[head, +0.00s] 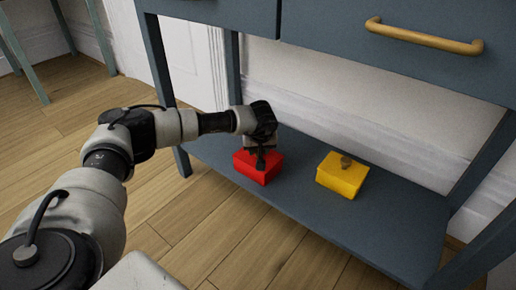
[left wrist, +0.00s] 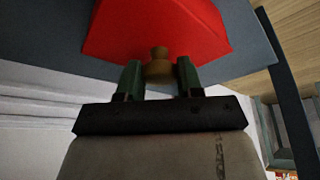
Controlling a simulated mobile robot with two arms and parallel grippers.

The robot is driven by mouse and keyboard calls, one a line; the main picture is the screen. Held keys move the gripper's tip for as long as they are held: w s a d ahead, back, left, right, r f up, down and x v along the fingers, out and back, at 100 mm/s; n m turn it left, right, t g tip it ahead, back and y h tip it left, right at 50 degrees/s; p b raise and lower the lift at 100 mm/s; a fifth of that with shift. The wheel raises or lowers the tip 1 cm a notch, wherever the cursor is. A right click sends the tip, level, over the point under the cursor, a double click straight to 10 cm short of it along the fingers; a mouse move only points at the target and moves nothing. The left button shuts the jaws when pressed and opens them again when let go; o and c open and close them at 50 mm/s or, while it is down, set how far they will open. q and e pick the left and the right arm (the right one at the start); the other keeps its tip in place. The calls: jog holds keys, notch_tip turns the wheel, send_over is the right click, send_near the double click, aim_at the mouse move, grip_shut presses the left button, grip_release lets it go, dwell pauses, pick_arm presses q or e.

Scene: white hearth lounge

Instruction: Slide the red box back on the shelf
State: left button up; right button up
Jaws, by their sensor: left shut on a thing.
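The red box (head: 258,170) sits on the low blue-grey shelf (head: 330,224), toward its left end and near the front edge. My left gripper (head: 261,158) is over the box, with its fingers at the box's top. In the left wrist view the red box (left wrist: 160,30) is close up, and the fingers of my left gripper (left wrist: 159,78) are shut on its small brass knob (left wrist: 159,64). The arm hides part of the box's top in the head view. My right gripper is not in view.
A yellow box (head: 342,177) with a knob stands on the shelf to the right of the red box. A drawer with a brass handle (head: 424,38) is above. Table legs (head: 160,60) frame the shelf. Bare shelf lies around the boxes, with a white wall behind.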

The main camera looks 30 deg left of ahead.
pick_arm(q)
jog(key=shift+w+d+b, duration=0.15)
jog(key=shift+w+b, duration=0.55)
jog(key=shift+w, duration=0.75)
jog(key=shift+w+d+b, duration=0.1)
jog(key=shift+w+b, duration=0.6)
jog(key=shift+w, duration=0.75)
jog(key=shift+w+d+b, duration=0.1)
jog(key=shift+w+b, duration=1.1)
jog(key=shift+w, duration=0.3)
jog(key=shift+w+d+b, duration=0.1)
jog(key=shift+w+b, duration=0.45)
jog(key=shift+w, duration=0.9)
jog(key=o, duration=1)
